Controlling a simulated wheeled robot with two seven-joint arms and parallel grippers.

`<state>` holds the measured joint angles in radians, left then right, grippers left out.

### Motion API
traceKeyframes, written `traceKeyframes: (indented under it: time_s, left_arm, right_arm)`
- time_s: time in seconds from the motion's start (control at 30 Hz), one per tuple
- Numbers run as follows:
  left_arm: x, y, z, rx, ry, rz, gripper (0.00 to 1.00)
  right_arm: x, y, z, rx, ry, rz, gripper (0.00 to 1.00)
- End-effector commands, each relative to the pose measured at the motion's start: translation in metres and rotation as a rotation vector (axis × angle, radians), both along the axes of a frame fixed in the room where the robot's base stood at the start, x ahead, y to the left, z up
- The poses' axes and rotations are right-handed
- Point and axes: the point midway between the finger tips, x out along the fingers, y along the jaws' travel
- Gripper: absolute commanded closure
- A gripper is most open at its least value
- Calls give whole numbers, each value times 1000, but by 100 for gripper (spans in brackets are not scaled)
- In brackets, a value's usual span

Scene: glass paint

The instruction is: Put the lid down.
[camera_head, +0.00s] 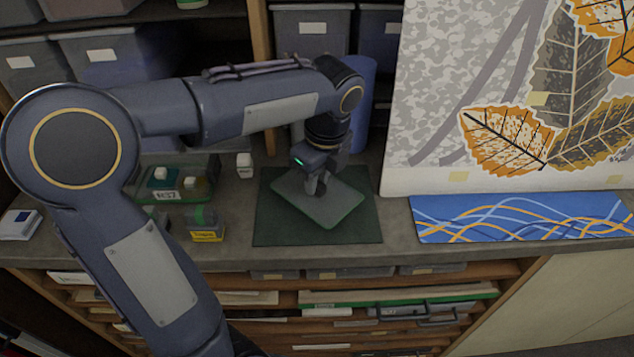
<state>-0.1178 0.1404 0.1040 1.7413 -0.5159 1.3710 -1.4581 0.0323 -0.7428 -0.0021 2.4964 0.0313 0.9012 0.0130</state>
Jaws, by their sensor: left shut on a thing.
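The lid (338,207) is a flat, greyish, see-through plate with a green edge, turned at an angle over the dark green mat (275,232). My left gripper (318,190) reaches down onto it from above and is shut on it near its middle. I cannot tell whether the lid touches the mat or hangs just above it. The gripper hides a small part of the lid's top. My right gripper does not show.
An open clear box (170,195) with small containers stands left of the mat. A white-capped bottle (244,165) and a yellow-labelled jar (207,225) stand near it. A leaf panel (430,120) and a blue wave-patterned strip (520,218) are on the right.

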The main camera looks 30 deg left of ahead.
Motion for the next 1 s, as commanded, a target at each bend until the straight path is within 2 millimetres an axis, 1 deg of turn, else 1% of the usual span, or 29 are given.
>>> traceKeyframes:
  time_s: [0.03, 0.13, 0.37, 0.5, 0.53, 0.7, 1.0]
  left_arm:
    - [-1, 0, -8, 1, 3, -1, 100]
    - [-1, 0, -15, 0, 0, -1, 100]
    - [0, 0, -15, 0, -1, 0, 100]
    - [-1, 0, -19, 0, -1, 0, 100]
    - [0, 0, -19, 0, -1, 0, 80]
    - [-1, 0, -18, 0, -1, 0, 59]
    - [-1, 0, -16, 0, -1, 0, 59]
  right_arm:
    - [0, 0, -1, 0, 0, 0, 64]
    - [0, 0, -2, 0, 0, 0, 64]
    - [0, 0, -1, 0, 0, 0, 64]
    - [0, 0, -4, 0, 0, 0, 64]
    - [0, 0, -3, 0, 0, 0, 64]
    - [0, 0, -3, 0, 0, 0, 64]
    - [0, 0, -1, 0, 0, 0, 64]
